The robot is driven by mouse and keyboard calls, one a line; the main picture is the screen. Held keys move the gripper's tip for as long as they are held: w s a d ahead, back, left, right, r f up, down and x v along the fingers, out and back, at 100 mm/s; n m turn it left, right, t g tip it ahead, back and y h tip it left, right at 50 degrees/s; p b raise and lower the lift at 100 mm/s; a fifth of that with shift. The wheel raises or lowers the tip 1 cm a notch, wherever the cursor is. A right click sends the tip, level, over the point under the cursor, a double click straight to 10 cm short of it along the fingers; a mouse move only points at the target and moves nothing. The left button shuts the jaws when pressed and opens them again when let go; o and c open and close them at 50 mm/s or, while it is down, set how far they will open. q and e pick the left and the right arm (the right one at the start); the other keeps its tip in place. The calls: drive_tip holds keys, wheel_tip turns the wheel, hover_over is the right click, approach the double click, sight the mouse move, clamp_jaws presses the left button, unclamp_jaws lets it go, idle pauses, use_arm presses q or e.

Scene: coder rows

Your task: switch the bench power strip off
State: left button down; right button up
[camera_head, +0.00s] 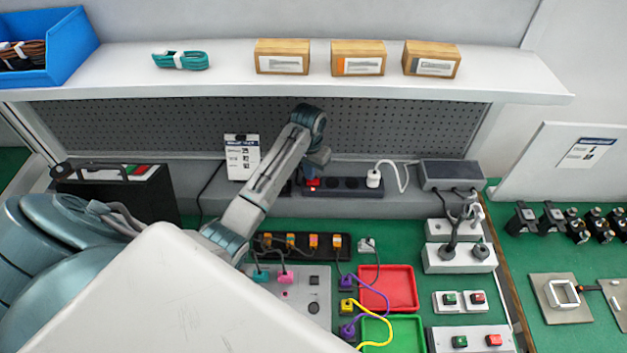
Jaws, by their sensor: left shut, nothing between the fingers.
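The bench power strip (343,191) is a dark bar with sockets on the grey ledge at the back of the bench. Its red switch (313,183) is at the left end; I cannot tell which way the rocker sits. A white plug (373,178) is in the strip's right end, with a white cable. My left arm reaches in from the left, and its gripper (311,172) points down just above the red switch. The gripper is shut and empty; I cannot tell whether it touches the switch. The arm hides part of the strip's left end. My right gripper is not in view.
A grey box (450,175) stands right of the strip. A small printed card (242,157) stands left of my arm. A shelf (350,82) with cardboard boxes overhangs the back. In front are a red tray (388,289), a green tray (405,333), cables and button boxes.

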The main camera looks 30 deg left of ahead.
use_arm(q)
drive_tip(key=shift+s+f, duration=0.1)
drive_tip(key=shift+f, duration=0.75)
idle(0.3)
drive_tip(key=shift+r+p, duration=0.5)
drive_tip(key=shift+r, duration=3.05)
drive_tip(key=shift+f, duration=0.1)
